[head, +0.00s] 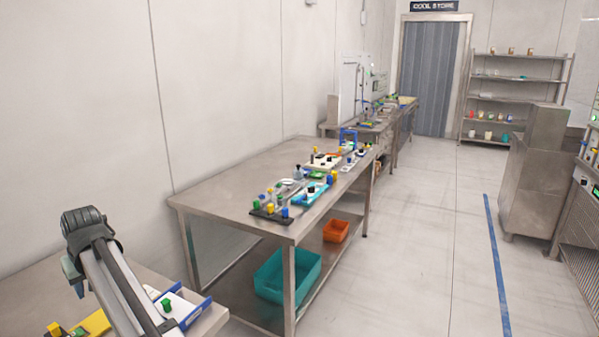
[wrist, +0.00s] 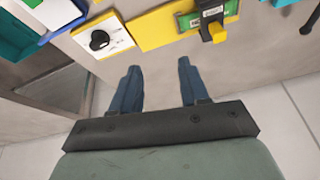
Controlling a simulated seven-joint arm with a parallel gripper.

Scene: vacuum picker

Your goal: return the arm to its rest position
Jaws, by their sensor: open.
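My gripper (wrist: 158,72) shows in the wrist view with its two blue-grey fingers wide apart. Nothing is between them except a view of bare grey surface. The fingers point towards the edge of a bench, and they look apart from the items there. In the head view my arm (head: 122,290) rises over the near bench at the lower left; the fingertips cannot be made out there.
In the wrist view, a white panel with a black knob (wrist: 102,40), a yellow plate (wrist: 160,30) and a yellow-and-black part (wrist: 215,28) lie beyond the fingers. A steel table (head: 225,192) holds several small parts. Floor (head: 410,260) to its right is clear.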

